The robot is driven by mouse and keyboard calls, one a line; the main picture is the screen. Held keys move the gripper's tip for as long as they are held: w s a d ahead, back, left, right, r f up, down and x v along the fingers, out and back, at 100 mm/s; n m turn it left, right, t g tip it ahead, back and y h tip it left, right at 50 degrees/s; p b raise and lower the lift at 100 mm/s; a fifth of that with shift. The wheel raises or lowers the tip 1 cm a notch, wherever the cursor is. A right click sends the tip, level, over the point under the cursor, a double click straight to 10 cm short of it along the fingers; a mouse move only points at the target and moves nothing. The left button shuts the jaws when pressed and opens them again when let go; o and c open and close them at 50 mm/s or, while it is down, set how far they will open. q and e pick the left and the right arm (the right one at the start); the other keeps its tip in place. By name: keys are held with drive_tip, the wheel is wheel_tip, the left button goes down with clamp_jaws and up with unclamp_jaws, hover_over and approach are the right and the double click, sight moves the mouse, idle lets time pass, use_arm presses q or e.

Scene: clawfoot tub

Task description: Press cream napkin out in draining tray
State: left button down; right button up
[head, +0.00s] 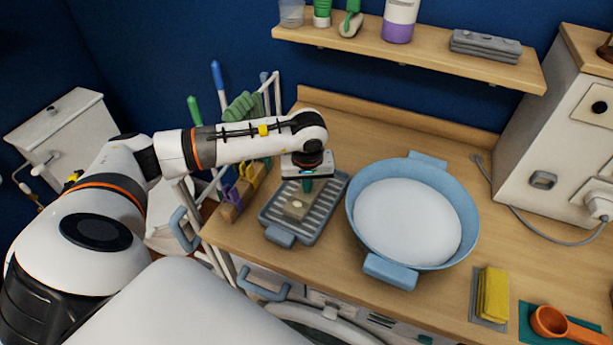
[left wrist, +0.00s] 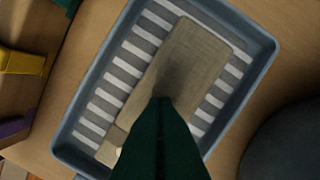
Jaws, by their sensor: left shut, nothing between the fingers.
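The cream napkin (head: 301,205) lies folded in the grey-blue ribbed draining tray (head: 270,215) on the wooden counter. In the left wrist view the shut fingers (left wrist: 162,105) cover part of the napkin's near end. I cannot tell whether the tips touch the cloth. My right gripper is out of view.
A blue basin (head: 362,240) with whitish contents stands just right of the tray. A yellow cloth (head: 492,294) and an orange scoop (head: 551,321) lie at the front right. A rack with coloured pegs and handles stands left of the tray. A shelf (head: 420,48) hangs above.

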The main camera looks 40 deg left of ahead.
sight(297, 207)
use_arm(q)
drive_tip(key=shift+s+d+f, duration=0.15)
drive_tip(key=shift+s+f, duration=0.15)
drive_tip(key=shift+f, duration=0.05)
drive_tip(key=shift+w+r+p, duration=0.2)
drive_tip(key=shift+r+p, duration=0.25)
drive_tip(key=shift+r, duration=0.75)
drive_tip(key=shift+s+d, duration=0.15)
drive_tip(key=shift+s, duration=1.05)
drive_tip(key=shift+s+d, duration=0.1)
drive_tip(key=shift+s, duration=1.1)
drive_tip(key=shift+f, duration=0.1)
drive_tip(key=shift+f+b, duration=0.8)
drive_tip(key=shift+b, duration=0.2)
drive_tip(key=shift+s+d+f+b, duration=0.2)
drive_tip(key=shift+f+b, duration=0.1)
drive_tip(key=shift+b, duration=0.15)
